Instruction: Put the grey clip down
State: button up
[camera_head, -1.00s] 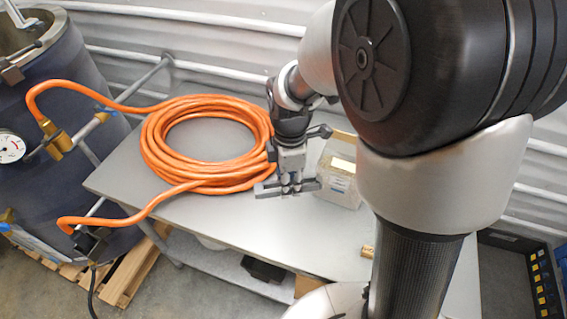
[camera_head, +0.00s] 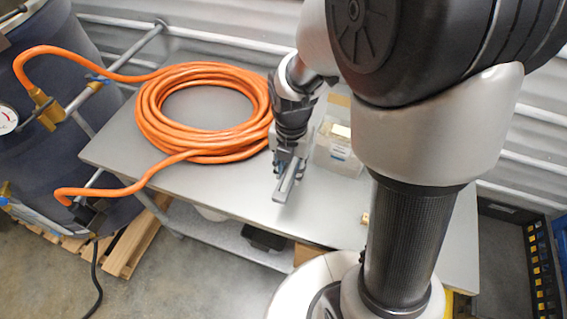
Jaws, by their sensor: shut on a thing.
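My gripper (camera_head: 284,171) is over the front middle of the grey table (camera_head: 235,217), between the orange hose coil and a clear box. It points down and is shut on the grey clip (camera_head: 287,187), a long narrow grey piece that sticks out below the fingers toward the table's front edge. The clip is low over the tabletop. I cannot tell whether it touches the surface. The fingers hide part of the clip.
The orange hose coil (camera_head: 149,110) lies left of my gripper, very close. The clear box (camera_head: 338,150) stands just right of it. A small brass piece (camera_head: 365,219) lies near the front edge. A dark drum (camera_head: 60,90) stands at the left. The front middle tabletop is clear.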

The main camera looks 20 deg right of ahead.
notch_tip(320, 180, down, 10)
jog(key=b, duration=0.2)
jog(key=shift+f+b, duration=0.1)
jog(key=shift+b, duration=0.3)
jog(key=shift+f, duration=0.2)
jog(key=o, duration=1)
